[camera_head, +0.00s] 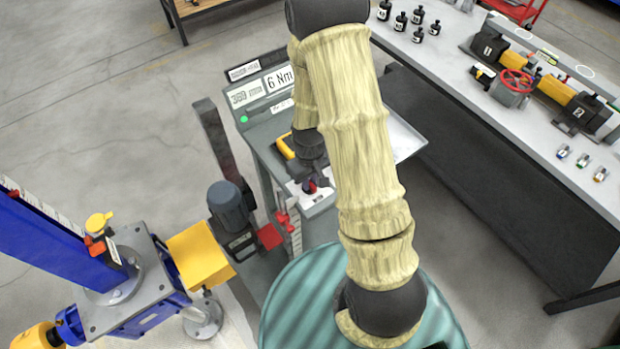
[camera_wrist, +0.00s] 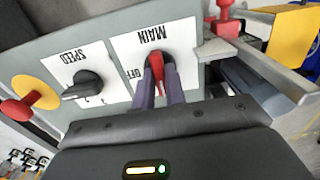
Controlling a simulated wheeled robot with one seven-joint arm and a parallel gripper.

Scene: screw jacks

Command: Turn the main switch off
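The main switch (camera_wrist: 156,66) is a red handle on a dark round base, on a white plate (camera_wrist: 127,50) marked MAIN and OFF. In the wrist view the plate looks upside down. My gripper (camera_wrist: 160,88) has one finger on each side of the red handle. The fingers are close together and appear shut on it, and they hide part of the handle. In the head view my gripper (camera_head: 308,184) is at the control console (camera_head: 262,140), low on its sloped front, and the red of the switch (camera_head: 311,187) shows there.
A black SPEED knob (camera_wrist: 84,87) and a red mushroom button (camera_wrist: 18,110) on yellow sit beside the switch. A red lever (camera_wrist: 226,20) stands on the other side. A workbench (camera_head: 480,90) is at the right, a blue screw jack (camera_head: 60,235) at the left.

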